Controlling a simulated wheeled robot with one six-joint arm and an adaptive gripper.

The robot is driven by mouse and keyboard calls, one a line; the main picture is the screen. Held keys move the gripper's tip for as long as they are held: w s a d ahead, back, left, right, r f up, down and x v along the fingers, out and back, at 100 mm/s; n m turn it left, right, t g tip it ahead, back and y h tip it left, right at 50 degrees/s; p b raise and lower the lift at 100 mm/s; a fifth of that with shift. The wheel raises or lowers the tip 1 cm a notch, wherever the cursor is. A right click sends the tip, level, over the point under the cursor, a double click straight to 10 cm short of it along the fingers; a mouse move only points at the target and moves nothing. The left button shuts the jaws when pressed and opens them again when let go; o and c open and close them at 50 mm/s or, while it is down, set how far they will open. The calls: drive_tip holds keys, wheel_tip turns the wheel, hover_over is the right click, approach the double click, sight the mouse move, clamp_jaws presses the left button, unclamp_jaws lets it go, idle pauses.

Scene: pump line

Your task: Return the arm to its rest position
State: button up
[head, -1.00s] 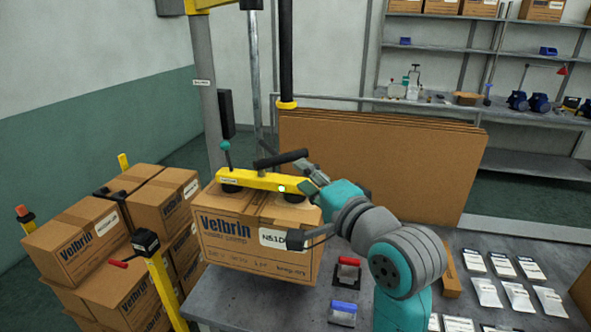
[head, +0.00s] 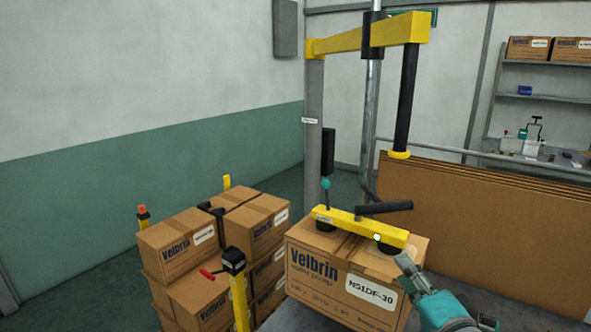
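My gripper (head: 404,264) is at the lower right, beside the right end of a yellow lifting bar (head: 345,222). Its fingers are only partly visible, so I cannot tell whether they are open or shut. My teal and grey wrist behind it runs out of the bottom of the picture. The rest of my arm is out of view. The bar has a black handle, a teal-knobbed lever (head: 326,190) and a lit green lamp. The carton's lower right part is cut off or hidden.
A stack of Velbrin cartons (head: 190,240) stands at left, with yellow posts (head: 239,295) around it. A yellow hoist arm (head: 365,38) on a grey column (head: 314,130) hangs a black tube (head: 405,100). Brown boards (head: 480,220) and shelving (head: 545,85) stand at right.

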drive_tip(key=s+f+n+g+h, duration=0.1)
drive_tip(key=s+f+n, duration=0.1)
drive_tip(key=s+f, duration=0.75)
drive_tip(key=s+f+n+h, duration=0.1)
drive_tip(key=s+f+n, duration=0.35)
drive_tip(key=f, duration=0.85)
drive_tip(key=s+a+f+n+g, duration=0.1)
drive_tip(key=s+f+n, duration=0.1)
drive_tip(key=s, duration=1.1)
drive_tip(key=s+a+f+n, duration=0.1)
drive_tip(key=s+f+n, duration=0.2)
drive_tip(key=s, duration=1.1)
drive_tip(key=shift+s+n+g, duration=0.15)
drive_tip(key=shift+n+g, duration=0.25)
drive_tip(key=shift+n, duration=0.45)
drive_tip(key=shift+a, duration=0.1)
